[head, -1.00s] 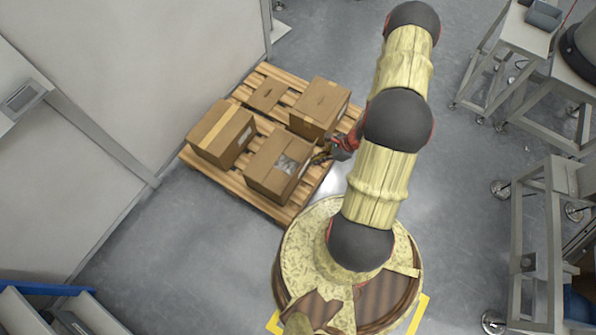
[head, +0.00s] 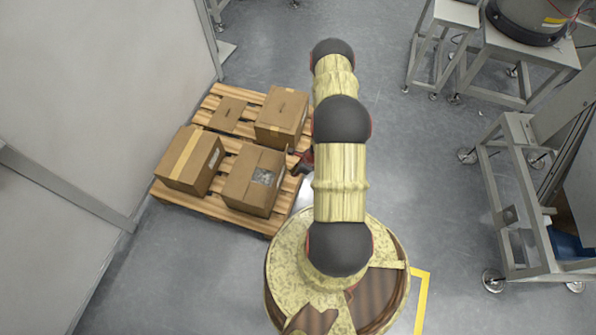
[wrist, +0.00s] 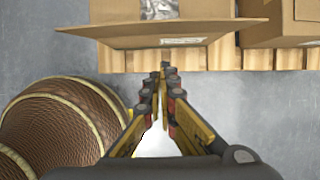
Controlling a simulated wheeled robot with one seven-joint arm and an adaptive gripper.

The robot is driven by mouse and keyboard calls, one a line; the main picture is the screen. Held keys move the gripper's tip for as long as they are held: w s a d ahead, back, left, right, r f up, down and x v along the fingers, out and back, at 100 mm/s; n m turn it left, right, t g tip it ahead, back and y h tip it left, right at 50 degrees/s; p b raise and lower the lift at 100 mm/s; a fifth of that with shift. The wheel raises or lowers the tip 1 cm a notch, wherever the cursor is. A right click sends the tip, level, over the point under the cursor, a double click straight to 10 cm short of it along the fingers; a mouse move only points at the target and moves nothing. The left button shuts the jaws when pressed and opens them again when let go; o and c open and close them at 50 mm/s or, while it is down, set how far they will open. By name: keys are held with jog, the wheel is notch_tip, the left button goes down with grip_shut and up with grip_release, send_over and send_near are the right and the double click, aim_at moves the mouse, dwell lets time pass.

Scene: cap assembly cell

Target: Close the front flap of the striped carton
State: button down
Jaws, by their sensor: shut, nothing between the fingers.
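An open brown carton (head: 243,190) stands at the front right of the pallet, with crinkled grey material in its opening. In the wrist view this carton (wrist: 110,12) is at the top, and its wide front flap (wrist: 125,35) stands out towards my gripper. I see no clear stripes on it; the carton at the pallet's left (head: 178,172) has a pale band across its top. My gripper (wrist: 164,72) is shut and empty, just in front of the flap; I cannot tell whether they touch. In the head view my arm partly hides my gripper.
The wooden pallet (head: 216,210) also bears a taller carton (head: 282,112) behind and a low flat one (head: 228,114) at the back. A wall panel (head: 90,90) stands at left. Metal frames and tables (head: 515,190) stand at right. The grey floor between is clear.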

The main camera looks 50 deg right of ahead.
jog(key=w, duration=0.1)
jog(key=w+a+f, duration=0.1)
jog(key=w, duration=0.1)
jog(key=w+a+b, duration=0.1)
jog(key=shift+w+f, duration=0.25)
jog(key=shift+f, duration=0.15)
